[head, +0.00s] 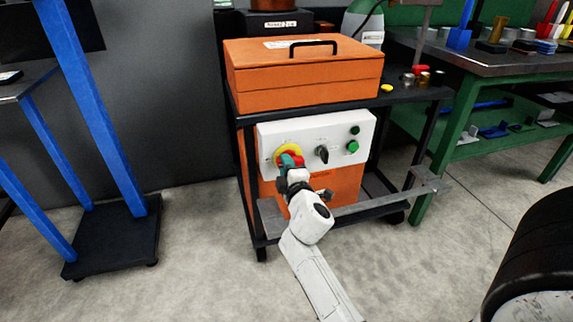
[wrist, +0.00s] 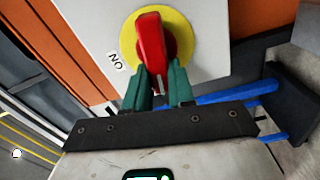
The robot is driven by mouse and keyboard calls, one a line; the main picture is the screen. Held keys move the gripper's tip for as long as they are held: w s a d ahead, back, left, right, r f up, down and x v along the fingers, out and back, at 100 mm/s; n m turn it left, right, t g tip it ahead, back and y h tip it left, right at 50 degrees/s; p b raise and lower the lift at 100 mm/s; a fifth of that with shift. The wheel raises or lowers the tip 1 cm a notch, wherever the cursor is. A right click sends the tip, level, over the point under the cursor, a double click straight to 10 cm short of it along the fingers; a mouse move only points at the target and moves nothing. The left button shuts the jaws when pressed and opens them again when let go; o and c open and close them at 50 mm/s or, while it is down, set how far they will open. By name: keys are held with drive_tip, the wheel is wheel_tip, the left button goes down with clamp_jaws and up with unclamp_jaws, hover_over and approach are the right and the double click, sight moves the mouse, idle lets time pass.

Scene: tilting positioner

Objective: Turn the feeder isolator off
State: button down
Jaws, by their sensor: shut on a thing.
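The feeder isolator is a red handle (wrist: 150,38) on a round yellow plate (wrist: 183,40), mounted on a white panel (head: 342,128). It sits at the panel's left end in the head view, where my gripper partly covers it. My gripper (wrist: 159,72) has green fingers, one on each side of the handle's near end, and is shut on it. In the wrist view the handle runs nearly upright in the picture. An "ON" label (wrist: 115,62) shows at the plate's lower left there. An "OFF" label is not visible.
A dark selector knob (head: 322,153) and two green buttons (head: 353,146) are to the right on the panel. An orange box (head: 305,72) stands above. A grey rail (head: 375,203) crosses low in front. A blue-legged stand (head: 95,110) is at left, a green workbench (head: 480,75) at right.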

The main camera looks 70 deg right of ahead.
drive_tip(key=shift+w+n, duration=0.2)
drive_tip(key=shift+n, duration=0.8)
drive_tip(key=c, duration=1.3)
unclamp_jaws()
drive_tip(key=o, duration=0.3)
drive_tip(key=shift+f, duration=0.15)
drive_tip(key=shift+o, duration=0.2)
drive_tip(key=shift+s, duration=0.1)
drive_tip(key=b+v, duration=0.1)
drive_tip(key=v, duration=0.9)
drive_tip(key=shift+s+a+b, duration=0.25)
drive_tip(key=shift+s+b, duration=0.05)
